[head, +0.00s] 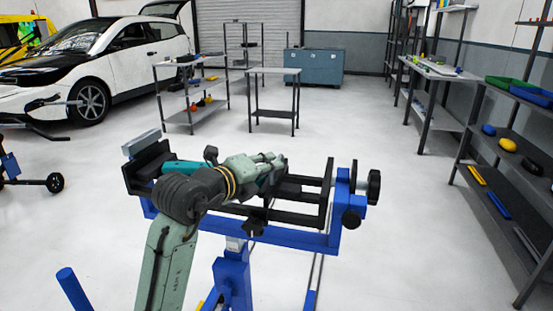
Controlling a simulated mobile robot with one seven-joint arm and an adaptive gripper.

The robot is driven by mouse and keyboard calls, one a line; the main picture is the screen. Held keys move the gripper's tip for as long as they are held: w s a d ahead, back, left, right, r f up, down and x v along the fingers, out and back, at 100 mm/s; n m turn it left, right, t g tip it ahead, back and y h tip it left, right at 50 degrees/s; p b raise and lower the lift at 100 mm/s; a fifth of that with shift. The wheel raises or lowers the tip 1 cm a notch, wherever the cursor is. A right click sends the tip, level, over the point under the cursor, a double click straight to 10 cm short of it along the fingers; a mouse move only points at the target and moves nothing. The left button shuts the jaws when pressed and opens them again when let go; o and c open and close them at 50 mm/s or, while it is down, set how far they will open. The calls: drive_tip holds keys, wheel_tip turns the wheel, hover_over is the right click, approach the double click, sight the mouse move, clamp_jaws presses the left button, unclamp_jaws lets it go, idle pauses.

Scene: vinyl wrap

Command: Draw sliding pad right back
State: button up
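A blue stand (290,238) with a black frame on top stands in front of me in the head view. A black block with a grey bar (142,142) is at its left end. A black upright plate (328,192) is at its right end, by the blue end bracket. I cannot tell for sure which of these is the sliding pad. My arm reaches over the stand from below. My gripper (276,161) is over the middle of the frame, pointing away and right. Its fingertips are small and partly hidden by my wrist, so its opening and any contact do not show.
Black knobs (373,187) stick out at the stand's right end. Shelving with tools (510,165) lines the right side. A small table (273,92) and a shelf unit (192,92) stand behind. A white car (120,55) is at back left.

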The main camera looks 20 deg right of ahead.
drive_tip(key=p+x, duration=0.1)
drive_tip(key=x, duration=0.4)
drive_tip(key=shift+w, duration=0.1)
clamp_jaws()
idle(0.6)
